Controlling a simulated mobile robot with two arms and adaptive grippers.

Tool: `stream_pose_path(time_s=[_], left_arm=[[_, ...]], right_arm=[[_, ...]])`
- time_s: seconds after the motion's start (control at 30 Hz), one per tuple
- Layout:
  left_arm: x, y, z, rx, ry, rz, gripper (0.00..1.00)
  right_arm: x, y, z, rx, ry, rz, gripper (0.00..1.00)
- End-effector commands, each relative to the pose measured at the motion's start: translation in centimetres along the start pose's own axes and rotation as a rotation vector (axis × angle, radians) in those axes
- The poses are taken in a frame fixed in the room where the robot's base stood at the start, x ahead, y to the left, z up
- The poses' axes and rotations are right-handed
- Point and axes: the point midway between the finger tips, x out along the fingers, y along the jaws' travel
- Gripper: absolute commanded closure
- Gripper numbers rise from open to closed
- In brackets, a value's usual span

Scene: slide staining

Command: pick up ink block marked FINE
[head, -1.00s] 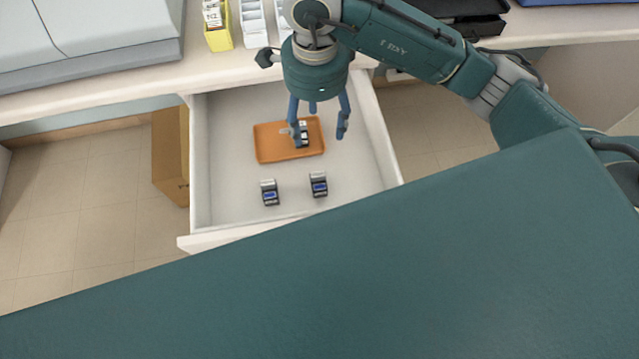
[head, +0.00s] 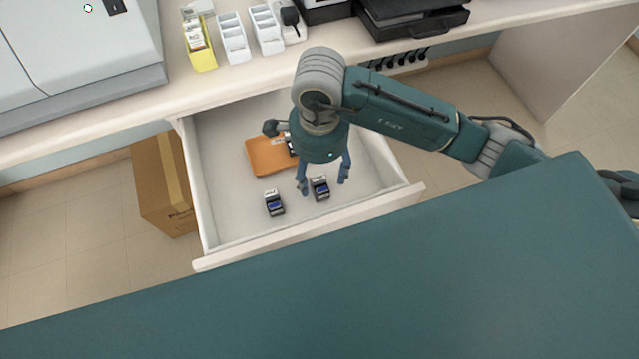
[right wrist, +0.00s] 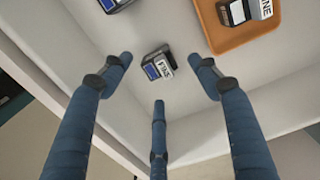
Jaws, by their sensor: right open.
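A small dark ink block (right wrist: 158,66) with a blue patch and a white label that appears to read FINE stands on the drawer floor. In the head view the same block (head: 319,190) is at the right of the pair near the drawer front. My right gripper (head: 322,182) is open above it, its fingers spread around it and apart from it. It also shows in the right wrist view (right wrist: 160,78), empty. A second blue-patched block (head: 274,203) stands to the left, its label unreadable. My left gripper is not in view.
An orange tray (head: 266,157) lies farther back in the drawer, holding another labelled block (right wrist: 238,12), partly cut off. The drawer walls and front (head: 300,240) enclose the space. White holders (head: 233,45) and a yellow box (head: 200,55) stand on the counter.

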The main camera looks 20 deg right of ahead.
Motion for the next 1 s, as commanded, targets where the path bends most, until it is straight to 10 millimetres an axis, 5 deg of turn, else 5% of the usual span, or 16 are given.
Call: stream_pose_path(time_s=[0.2,0.47,0.77,1.0], left_arm=[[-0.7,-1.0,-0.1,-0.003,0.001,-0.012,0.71],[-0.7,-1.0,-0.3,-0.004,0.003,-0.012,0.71],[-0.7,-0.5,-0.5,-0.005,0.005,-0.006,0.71],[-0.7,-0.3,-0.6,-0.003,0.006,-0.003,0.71]], right_arm=[[3.0,0.2,0.0,0.001,0.0,0.004,0.39],[3.5,0.1,0.0,0.001,0.0,-0.001,0.39],[3.4,0.1,0.0,0.001,0.0,0.0,0.93],[3.4,0.1,0.0,0.001,0.0,0.0,0.94]])
